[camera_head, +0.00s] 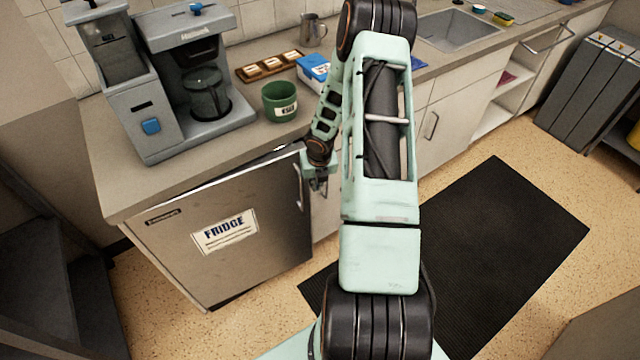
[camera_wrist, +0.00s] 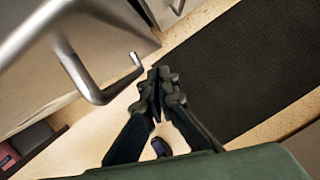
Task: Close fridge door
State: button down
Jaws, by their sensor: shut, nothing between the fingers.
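The grey fridge door (camera_head: 265,245) carries a "FRIDGE" label (camera_head: 225,232) and faces the front under the left end of the counter. Its vertical handle (camera_head: 299,187) is at the door's right edge. A thin light-and-dark gap shows above the door near its top right corner; I cannot tell how far it stands ajar. My gripper (camera_head: 318,186) is shut and empty, just right of the handle and pointing down. In the wrist view, its fingertips (camera_wrist: 160,78) are together, with a metal handle bar (camera_wrist: 95,93) to their left. Contact with the door is not visible.
A coffee machine (camera_head: 165,120), a green cup (camera_head: 280,102) and a blue box (camera_head: 313,68) stand on the counter (camera_head: 240,148). White cabinets (camera_head: 450,110) continue right. A black mat (camera_head: 490,240) lies on the floor. A dark shelf unit (camera_head: 40,280) stands left of the fridge.

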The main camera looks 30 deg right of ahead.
jog(key=d+p+v, duration=0.1)
jog(key=p+v, duration=0.1)
jog(key=v, duration=0.8)
jog(key=s+a+f+n+t+b, duration=0.1)
jog(key=s+f+n+t+b, duration=0.15)
jog(key=n+b, duration=0.7)
jog(key=s+a+f+n+t+b, duration=0.1)
jog(key=s+n+t+b, duration=0.25)
jog(key=n+b, duration=0.6)
jog(key=w+f+n+b, duration=0.2)
jog(key=w+f, duration=0.4)
jog(key=w, duration=0.5)
jog(key=shift+w+d+t+b, duration=0.2)
jog(key=shift+d+t+b, duration=0.2)
